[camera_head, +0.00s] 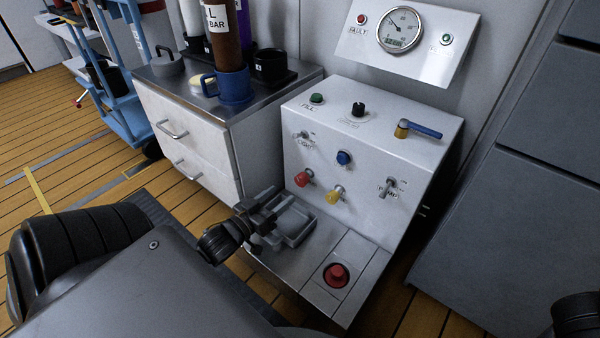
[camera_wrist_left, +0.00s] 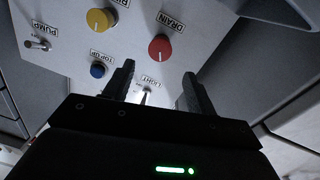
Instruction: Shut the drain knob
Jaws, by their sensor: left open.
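The red drain knob (camera_head: 303,178) is at the lower left of the white panel's sloped front in the head view. In the left wrist view, which shows the panel upside down, the red knob (camera_wrist_left: 159,48) sits beside its DRAIN label. I cannot tell its setting. My left gripper (camera_head: 275,202) is open and empty, in front of the panel and a little below and left of the red knob. In the wrist view its two fingers (camera_wrist_left: 158,74) are apart, with the red knob beyond their tips and the light switch showing between them.
A yellow knob (camera_head: 335,194), a blue button (camera_head: 343,157) and the pump switch (camera_head: 388,187) are near the red knob. A drawer cabinet (camera_head: 190,140) stands left; a grey cabinet (camera_head: 510,220) stands right.

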